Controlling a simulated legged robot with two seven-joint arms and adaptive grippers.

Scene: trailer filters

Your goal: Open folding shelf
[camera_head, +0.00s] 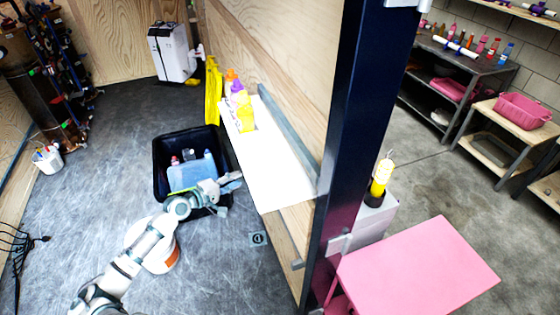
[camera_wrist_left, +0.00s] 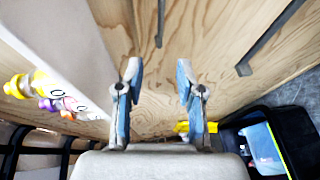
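A long white shelf board (camera_head: 268,165) runs along the wooden wall, with several yellow, purple and orange bottles (camera_head: 239,105) standing at its far end. I cannot tell for sure whether this is the folding shelf. The board also shows at the upper left of the left wrist view (camera_wrist_left: 62,38). My left gripper (camera_head: 234,182) is beside and below the board's left edge, over the crate's right side. In the left wrist view its two fingers (camera_wrist_left: 158,92) are apart with nothing between them, facing the plywood wall. My right gripper is not in view.
A black crate (camera_head: 158,178) with bottles and a blue item stands on the floor under my left arm, a white bucket (camera_head: 160,262) nearby. A dark blue post (camera_head: 345,130) stands right of the board. A pink tabletop (camera_head: 420,265) lies beyond it. Floor at left is mostly clear.

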